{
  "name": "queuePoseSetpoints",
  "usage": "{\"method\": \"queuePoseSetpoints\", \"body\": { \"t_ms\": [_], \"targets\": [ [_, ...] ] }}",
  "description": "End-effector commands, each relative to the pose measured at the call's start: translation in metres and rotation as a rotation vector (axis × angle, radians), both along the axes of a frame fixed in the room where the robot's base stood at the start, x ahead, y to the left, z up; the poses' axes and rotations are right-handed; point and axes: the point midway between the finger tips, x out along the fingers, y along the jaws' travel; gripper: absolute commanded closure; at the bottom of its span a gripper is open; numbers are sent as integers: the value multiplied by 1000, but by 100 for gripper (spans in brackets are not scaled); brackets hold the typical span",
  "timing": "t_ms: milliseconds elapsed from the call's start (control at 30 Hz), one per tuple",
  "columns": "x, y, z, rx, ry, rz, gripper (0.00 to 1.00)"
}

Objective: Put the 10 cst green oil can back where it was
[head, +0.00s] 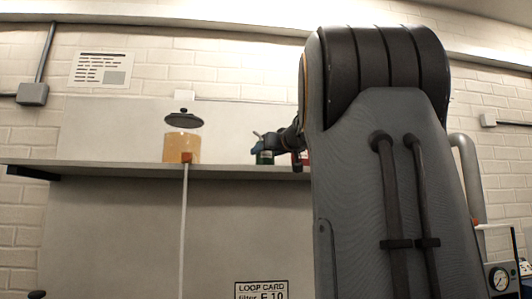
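A small green can (264,158) stands on the wall shelf, with a blue part just above it at its upper left. My gripper (266,143) is small, dark and far off, reaching in from the right at the can's top. I cannot tell whether its fingers touch or hold the can, or whether they are open. A red object (297,159) is just right of the can, partly hidden by my arm. No label can be read on the can.
The grey shelf (90,163) runs along the white brick wall. Left of the can, an amber-filled vessel (181,147) has a dark lid (183,120) above it and a pale rod below. Shelf between vessel and can is clear. A pressure gauge (500,279) is at lower right.

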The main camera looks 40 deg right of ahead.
Motion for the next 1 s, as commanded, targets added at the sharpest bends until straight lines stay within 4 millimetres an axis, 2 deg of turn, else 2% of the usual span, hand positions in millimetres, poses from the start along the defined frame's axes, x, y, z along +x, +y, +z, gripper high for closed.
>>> {"method": "queuePoseSetpoints", "body": {
  "t_ms": [67,367,467,567,800,1000],
  "targets": [
    [0,0,0,0,0,0,33],
    [0,0,1,-1,0,0,33],
    [-5,1,2,-1,-1,-1,33],
    [-19,4,3,-2,-1,-2,33],
    [-67,16,3,-2,-1,-3,33],
    [-100,24,3,-1,-1,-2,33]
  ]
}}
